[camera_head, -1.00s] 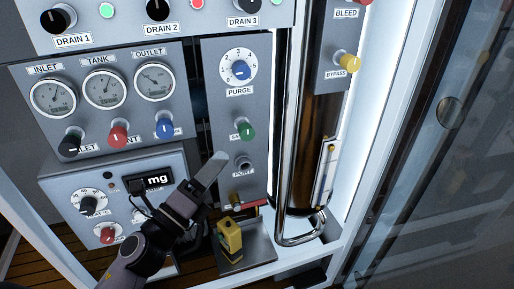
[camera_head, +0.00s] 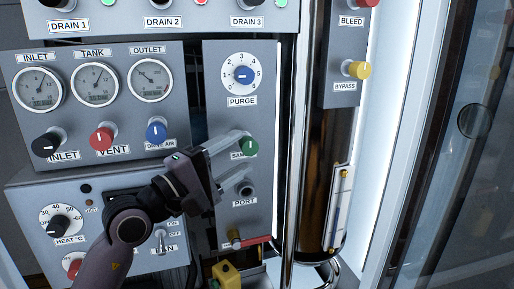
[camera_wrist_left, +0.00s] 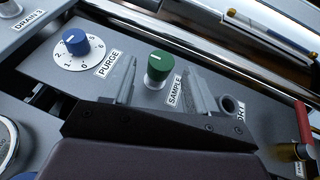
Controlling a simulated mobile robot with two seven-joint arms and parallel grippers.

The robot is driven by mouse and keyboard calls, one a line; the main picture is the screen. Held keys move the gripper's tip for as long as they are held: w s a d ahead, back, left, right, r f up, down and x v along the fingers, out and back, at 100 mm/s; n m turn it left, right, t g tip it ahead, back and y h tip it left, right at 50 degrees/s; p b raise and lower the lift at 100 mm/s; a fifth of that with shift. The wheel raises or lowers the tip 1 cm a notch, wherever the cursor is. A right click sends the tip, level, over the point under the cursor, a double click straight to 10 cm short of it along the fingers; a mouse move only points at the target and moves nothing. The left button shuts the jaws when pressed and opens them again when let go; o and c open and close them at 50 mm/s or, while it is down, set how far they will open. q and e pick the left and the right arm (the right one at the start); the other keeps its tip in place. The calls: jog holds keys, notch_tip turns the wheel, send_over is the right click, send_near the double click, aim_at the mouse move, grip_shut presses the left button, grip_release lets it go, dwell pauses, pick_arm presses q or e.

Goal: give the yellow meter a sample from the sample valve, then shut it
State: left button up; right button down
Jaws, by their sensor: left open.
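The green sample knob (camera_head: 250,147) sits on the grey panel above the round port (camera_head: 246,187); its label is partly covered. My left gripper (camera_head: 246,150) is open at the knob, fingers pointing at the panel. In the left wrist view the green knob (camera_wrist_left: 160,66) shows between the two spread fingers (camera_wrist_left: 158,84); I see no grip on it, and contact cannot be told. The yellow meter (camera_head: 226,274) stands below the port at the bottom edge, partly cut off. My right gripper is not in view.
A red-handled valve (camera_head: 252,242) sticks out below the port. The blue purge knob (camera_head: 242,75) is above the sample knob. The vent (camera_head: 101,139) and drive air (camera_head: 156,131) knobs are to the left. A shiny vertical pipe (camera_head: 298,150) stands close on the right.

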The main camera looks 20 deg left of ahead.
pick_arm(q)
jog(key=x, duration=0.5)
jog(key=shift+w+d, duration=0.2)
jog(key=shift+w, duration=0.1)
jog(key=c, duration=1)
